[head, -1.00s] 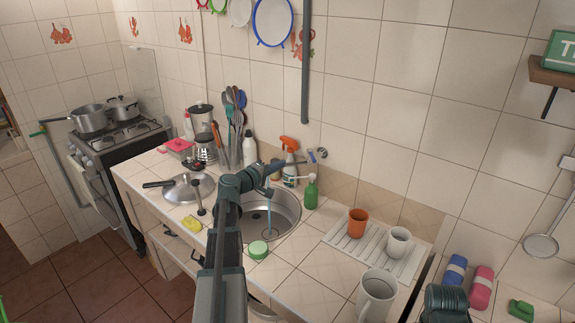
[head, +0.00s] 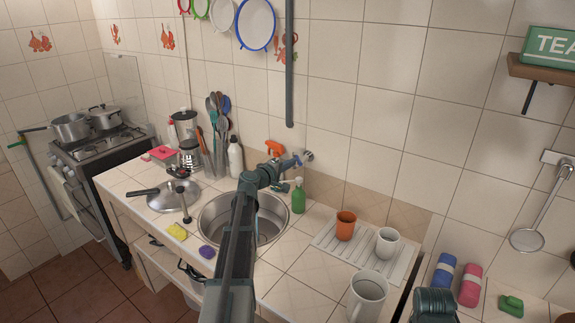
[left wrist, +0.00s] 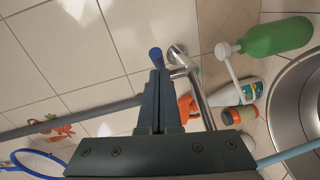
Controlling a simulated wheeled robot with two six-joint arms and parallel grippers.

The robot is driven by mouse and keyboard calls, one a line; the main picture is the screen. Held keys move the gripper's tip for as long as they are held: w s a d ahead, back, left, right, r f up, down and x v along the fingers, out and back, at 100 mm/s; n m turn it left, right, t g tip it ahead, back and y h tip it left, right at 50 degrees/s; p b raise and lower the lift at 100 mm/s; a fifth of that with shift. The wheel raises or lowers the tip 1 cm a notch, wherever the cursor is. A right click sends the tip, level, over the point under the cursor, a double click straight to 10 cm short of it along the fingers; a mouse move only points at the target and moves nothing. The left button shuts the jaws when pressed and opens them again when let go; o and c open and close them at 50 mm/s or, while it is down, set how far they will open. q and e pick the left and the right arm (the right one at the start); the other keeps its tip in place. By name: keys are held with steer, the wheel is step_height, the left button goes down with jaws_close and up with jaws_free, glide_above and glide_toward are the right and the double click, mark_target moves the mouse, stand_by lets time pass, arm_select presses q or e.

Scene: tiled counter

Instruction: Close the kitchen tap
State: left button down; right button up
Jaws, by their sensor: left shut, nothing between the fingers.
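The tap is on the tiled wall above the sink; its metal mount (head: 308,156) and blue handle (head: 296,160) show in the head view. The left wrist view shows the blue handle (left wrist: 156,56) and the metal tap body (left wrist: 198,95). My left gripper (head: 284,165) is shut and empty at the tap. In the left wrist view its fingertips (left wrist: 160,74) are right by the blue handle; I cannot tell whether they touch. A pale blue water stream (left wrist: 288,153) shows over the sink (left wrist: 276,110). My right gripper is out of view.
A green soap bottle (head: 299,198) and an orange-topped spray bottle (head: 275,148) stand near the tap. Right of the sink (head: 204,222) are an orange cup (head: 346,226), a white mug (head: 387,242) and a pitcher (head: 368,295). A purple sponge (head: 207,251) lies at the front.

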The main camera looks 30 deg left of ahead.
arm_select(q)
steer(key=shift+d, duration=0.15)
steer(key=shift+d+n+y, duration=0.15)
steer(key=shift+n+y, duration=0.25)
steer(key=shift+y, duration=0.2)
steer(key=shift+w, duration=0.1)
steer(key=shift+w+d+n+y, duration=0.1)
steer(key=shift+d+n+y, duration=0.4)
steer(key=shift+y, duration=0.2)
steer(key=shift+w+d+n+y, duration=0.4)
steer(key=shift+n+y, duration=0.3)
steer(key=shift+y, duration=0.3)
steer(key=shift+w+d, duration=1.4)
steer(key=shift+w, duration=0.15)
steer(key=shift+d+r, duration=0.1)
